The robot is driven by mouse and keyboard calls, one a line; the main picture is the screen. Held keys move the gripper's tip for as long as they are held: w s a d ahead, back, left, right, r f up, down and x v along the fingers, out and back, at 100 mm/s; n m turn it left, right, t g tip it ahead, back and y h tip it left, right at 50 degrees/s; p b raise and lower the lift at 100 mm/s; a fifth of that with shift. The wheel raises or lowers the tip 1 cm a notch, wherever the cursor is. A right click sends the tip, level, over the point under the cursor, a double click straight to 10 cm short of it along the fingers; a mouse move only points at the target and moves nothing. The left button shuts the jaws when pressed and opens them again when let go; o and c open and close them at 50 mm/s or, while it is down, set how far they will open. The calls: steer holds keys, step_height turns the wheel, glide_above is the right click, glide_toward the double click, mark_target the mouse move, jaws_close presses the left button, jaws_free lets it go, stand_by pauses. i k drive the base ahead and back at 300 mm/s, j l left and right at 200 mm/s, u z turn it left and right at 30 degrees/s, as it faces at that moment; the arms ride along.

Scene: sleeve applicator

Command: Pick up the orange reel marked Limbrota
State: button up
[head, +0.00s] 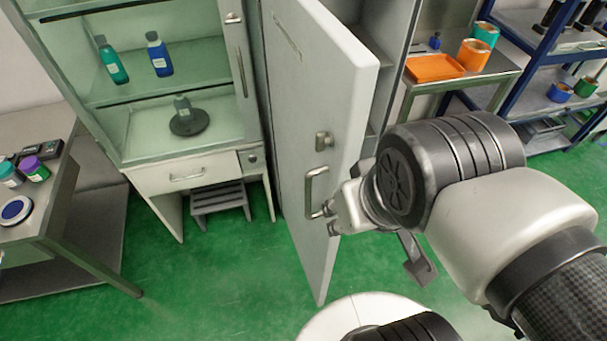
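An orange reel (473,55) stands upright on the metal side table at the upper right, beside a teal reel (486,34). Any marking on the orange reel is too small to read. My gripper (329,212) is far from it, at the handle (317,193) of an open grey cabinet door (322,110). Its fingertips are at or touching the lower part of the handle. My wrist and the viewing angle hide whether the fingers are closed around it.
The door stands between the glass-front cabinet (165,100) and my arm. An orange tray (434,68) lies left of the reels on the metal table (496,72). A blue rack (548,70) stands at right. A step stool (219,200) sits under the cabinet.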

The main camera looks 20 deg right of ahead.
mark_target(472, 56)
steer(key=i+l+z, duration=0.3)
steer(key=z, duration=0.15)
steer(key=i+l+z, duration=0.3)
steer(key=z, duration=0.15)
steer(key=i+l+z, duration=0.3)
steer(key=z, duration=0.15)
steer(key=i+l+u, duration=0.1)
steer(key=i, duration=0.4)
steer(key=i+l+u, duration=0.1)
steer(key=i+l, duration=0.15)
steer(key=i, duration=0.2)
steer(key=i+l, duration=0.2)
steer(key=i, duration=0.3)
steer(key=i+l+u, duration=0.15)
steer(key=i, duration=0.3)
steer(key=l, duration=0.05)
